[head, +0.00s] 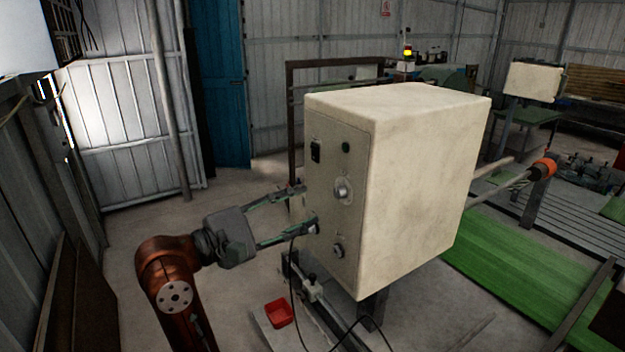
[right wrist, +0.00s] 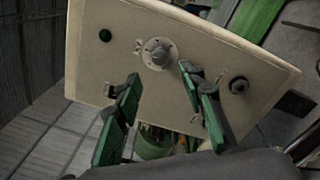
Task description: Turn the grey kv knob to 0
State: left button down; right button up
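The larger grey knob (head: 343,190) sits mid-height on the front panel of a cream box (head: 425,180). A smaller knob (head: 338,250) is below it. I cannot read any scale or label, nor which is marked kv. My right gripper (head: 308,208) is open, its green fingers spread in front of the panel. In the right wrist view the larger knob (right wrist: 158,53) lies just beyond and between the open fingertips (right wrist: 160,74), with nothing held. The smaller knob (right wrist: 239,85) is to the right there. My left gripper is not in view.
A black switch (head: 316,151) and a dark round button (head: 346,147) are at the panel's top. A black cable (head: 291,270) hangs by the panel. Green boards (head: 520,270) lie right of the box. Floor on the left is clear.

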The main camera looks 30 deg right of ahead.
aim_at(336, 194)
jog(key=d, duration=0.2)
jog(key=d+p, duration=0.1)
jog(key=d, duration=0.1)
jog(key=d+p, duration=0.1)
jog(key=d, duration=0.1)
jog(key=shift+w+d+r, duration=0.1)
jog(key=shift+w+r, duration=0.1)
jog(key=shift+w, duration=0.2)
jog(key=shift+w+d+p, duration=0.15)
jog(key=shift+d+p, duration=0.2)
jog(key=shift+d, duration=0.4)
jog(key=shift+f, duration=0.1)
jog(key=shift+c, duration=0.3)
jog(key=shift+c, duration=0.8)
grip_shut()
